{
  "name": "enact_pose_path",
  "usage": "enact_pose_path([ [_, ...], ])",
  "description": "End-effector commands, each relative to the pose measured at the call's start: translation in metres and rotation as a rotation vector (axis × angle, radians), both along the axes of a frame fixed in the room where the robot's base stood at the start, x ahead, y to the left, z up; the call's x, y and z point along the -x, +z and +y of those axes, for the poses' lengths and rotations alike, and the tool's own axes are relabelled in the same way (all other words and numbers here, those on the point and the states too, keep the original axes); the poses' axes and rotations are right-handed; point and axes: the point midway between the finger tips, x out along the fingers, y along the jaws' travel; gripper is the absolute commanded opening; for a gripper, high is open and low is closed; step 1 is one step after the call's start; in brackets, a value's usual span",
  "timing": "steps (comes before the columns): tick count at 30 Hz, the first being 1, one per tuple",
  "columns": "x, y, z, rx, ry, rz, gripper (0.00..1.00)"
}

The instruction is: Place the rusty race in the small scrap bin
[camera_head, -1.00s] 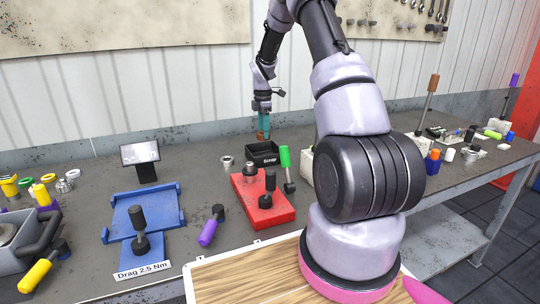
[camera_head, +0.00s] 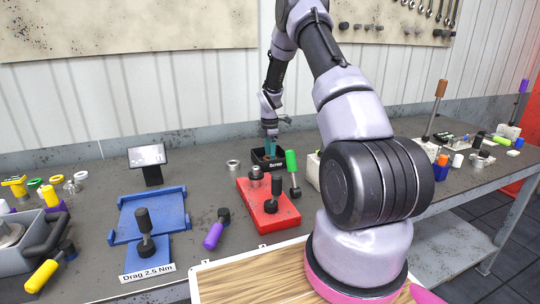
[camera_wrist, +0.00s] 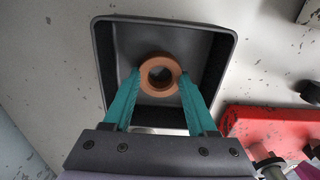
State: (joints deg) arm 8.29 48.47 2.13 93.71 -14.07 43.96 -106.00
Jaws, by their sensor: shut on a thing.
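The rusty race (camera_wrist: 146,76) is a brown-orange ring held between the teal fingertips of my gripper (camera_wrist: 160,85) in the wrist view. My gripper is shut on it, with a finger on each side. The small scrap bin (camera_wrist: 220,45) is a black open box, and the race is seen over its inside floor. I cannot tell whether the race touches the floor. In the head view the bin (camera_head: 262,165) stands behind the red block, and my gripper (camera_head: 271,148) points down into its opening. The race is hidden there.
A red block (camera_head: 255,212) with dark posts stands just in front of the bin, beside a green-handled tool (camera_head: 291,160). A metal ring (camera_head: 233,165) lies left of the bin. A blue fixture (camera_head: 175,222) and a small screen (camera_head: 147,155) stand further left.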

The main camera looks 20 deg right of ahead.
Motion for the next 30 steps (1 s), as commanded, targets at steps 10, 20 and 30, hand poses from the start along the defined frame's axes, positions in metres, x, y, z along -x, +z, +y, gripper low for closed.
enact_pose_path([
  [10,0.0,-0.001,0.0,0.0,0.0,0.0,0.88],
  [20,-0.001,0.032,0.0,0.0,0.0,-0.005,0.88],
  [30,0.0,0.101,0.0,0.0,0.0,-0.003,0.88],
])
